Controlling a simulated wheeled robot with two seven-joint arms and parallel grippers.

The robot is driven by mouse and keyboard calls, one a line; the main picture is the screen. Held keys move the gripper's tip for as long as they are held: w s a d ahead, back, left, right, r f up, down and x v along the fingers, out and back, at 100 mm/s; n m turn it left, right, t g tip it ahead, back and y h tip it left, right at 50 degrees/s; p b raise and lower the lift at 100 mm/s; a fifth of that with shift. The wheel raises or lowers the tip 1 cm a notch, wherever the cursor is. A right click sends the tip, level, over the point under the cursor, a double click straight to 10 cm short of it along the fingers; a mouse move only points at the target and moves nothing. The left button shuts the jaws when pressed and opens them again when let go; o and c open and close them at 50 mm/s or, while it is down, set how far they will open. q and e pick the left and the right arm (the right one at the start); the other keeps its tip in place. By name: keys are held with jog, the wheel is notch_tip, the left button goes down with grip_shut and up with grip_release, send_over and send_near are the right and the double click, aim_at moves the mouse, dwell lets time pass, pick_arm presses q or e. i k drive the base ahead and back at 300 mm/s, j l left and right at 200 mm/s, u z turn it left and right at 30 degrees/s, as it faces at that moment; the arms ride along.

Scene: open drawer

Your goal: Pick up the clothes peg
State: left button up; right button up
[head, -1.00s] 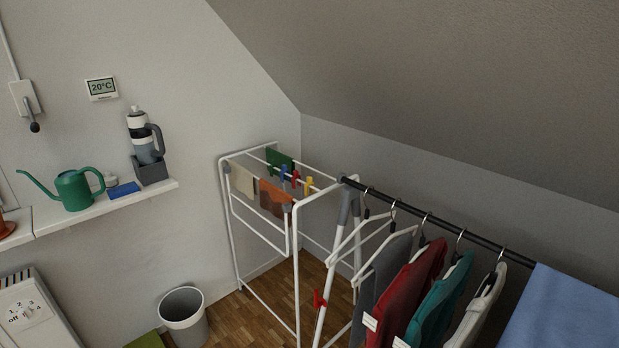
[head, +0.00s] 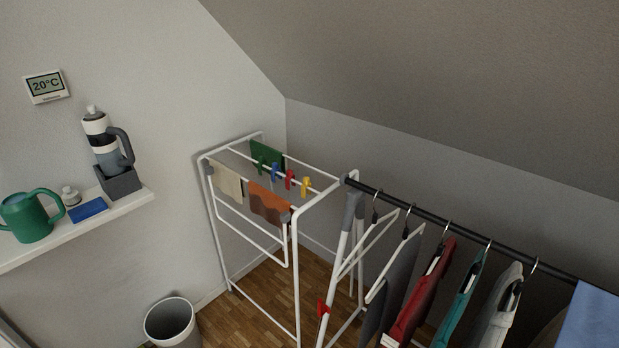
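Several clothes pegs sit on the rails of the white drying rack, near its far right side. I see a blue peg (head: 275,172), a red peg (head: 290,180) and a yellow peg (head: 305,186) in a row. A green peg (head: 261,164) shows in front of the green cloth (head: 268,153). Neither of my grippers is in view, so I cannot tell how they stand relative to the pegs.
The drying rack (head: 297,262) carries a beige cloth (head: 227,182) and an orange cloth (head: 268,203). A black rail (head: 456,229) with hung clothes runs right of it. A waste bin (head: 172,322) stands on the floor. A shelf (head: 130,201) holds a green watering can (head: 28,217).

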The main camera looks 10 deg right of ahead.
aim_at(306, 181)
jog(key=i+j+z, duration=0.35)
jog(key=i+j, duration=0.35)
jog(key=i, duration=0.15)
jog(key=i+j+z, duration=0.35)
jog(key=i+j, duration=0.4)
jog(key=j, duration=0.15)
